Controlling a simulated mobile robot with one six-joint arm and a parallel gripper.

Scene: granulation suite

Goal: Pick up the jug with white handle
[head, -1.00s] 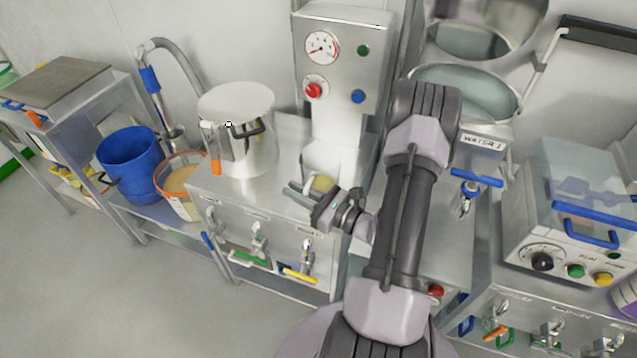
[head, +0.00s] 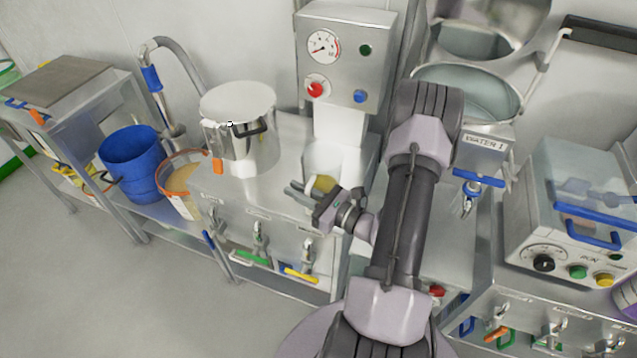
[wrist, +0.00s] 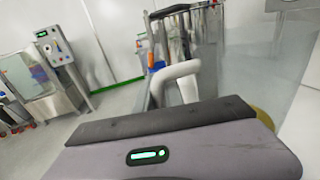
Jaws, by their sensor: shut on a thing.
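The jug with white handle (head: 330,160) is on the steel bench below the gauge panel. It looks pale, with a yellowish patch low on its near side. My gripper (head: 304,190) is at its near left side, shut on the jug. In the wrist view, the curved white handle (wrist: 180,76) rises just beyond my gripper's housing, which hides the fingers and most of the jug. I cannot tell whether the jug's base touches the bench.
A lidded steel pot (head: 240,128) with a dark handle stands left on the bench. A blue bucket (head: 132,165) and an orange-rimmed tub (head: 184,184) are further left. The gauge panel (head: 345,60) rises behind. Valves (head: 258,243) line the bench front.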

